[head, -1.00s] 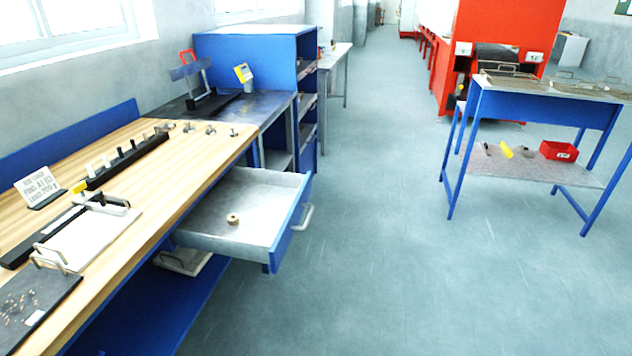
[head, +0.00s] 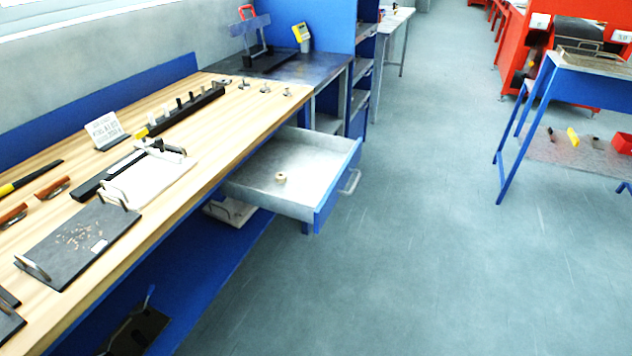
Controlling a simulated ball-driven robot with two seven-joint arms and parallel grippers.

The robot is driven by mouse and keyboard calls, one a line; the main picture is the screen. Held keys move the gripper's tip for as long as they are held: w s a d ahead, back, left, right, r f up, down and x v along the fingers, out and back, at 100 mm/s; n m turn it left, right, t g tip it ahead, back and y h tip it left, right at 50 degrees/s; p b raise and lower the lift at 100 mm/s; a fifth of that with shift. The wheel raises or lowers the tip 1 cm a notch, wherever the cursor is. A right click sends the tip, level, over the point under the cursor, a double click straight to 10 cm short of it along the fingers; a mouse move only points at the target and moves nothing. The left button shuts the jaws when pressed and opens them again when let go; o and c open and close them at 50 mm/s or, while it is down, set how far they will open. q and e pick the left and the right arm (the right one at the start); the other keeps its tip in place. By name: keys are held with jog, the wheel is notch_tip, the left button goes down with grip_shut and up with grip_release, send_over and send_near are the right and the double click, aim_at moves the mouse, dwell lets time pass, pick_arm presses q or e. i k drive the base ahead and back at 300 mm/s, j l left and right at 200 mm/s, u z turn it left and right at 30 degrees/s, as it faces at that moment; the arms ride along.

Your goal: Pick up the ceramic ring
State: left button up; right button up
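A small tan ceramic ring (head: 281,177) lies in the open drawer (head: 254,190) under the wooden workbench. The drawer is pulled out to the right, and its grey floor around the ring looks bare. Neither of my grippers shows in the head view.
The wooden workbench (head: 180,205) runs along the left, with a dark tray (head: 75,245), a black rack (head: 185,110) and tools on it. The drawer's blue front and handle (head: 350,181) stick out over the aisle. A blue-framed table (head: 590,85) stands at the right. The floor (head: 430,250) between is clear.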

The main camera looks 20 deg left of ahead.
aim_at(280, 176)
jog(key=i+l+z, duration=0.15)
jog(key=i, duration=0.4)
jog(key=i+l+z, duration=0.2)
jog(key=i, duration=0.35)
jog(key=i+l+z, duration=0.15)
jog(key=i, duration=0.45)
jog(key=i+u, duration=0.25)
jog(key=i, duration=0.25)
jog(key=i+u, duration=0.3)
jog(key=i, duration=0.15)
jog(key=i+l+u, duration=0.25)
jog(key=i, duration=0.2)
jog(key=i+u, duration=0.25)
jog(key=u, duration=0.15)
jog(key=i+l+u, duration=0.1)
jog(key=u, duration=0.35)
jog(key=i+l+u, duration=0.2)
jog(key=i+u, duration=0.2)
jog(key=i+l+u, duration=0.1)
jog(key=u, duration=0.3)
jog(key=i+l+u, duration=0.15)
jog(key=l+u, duration=0.3)
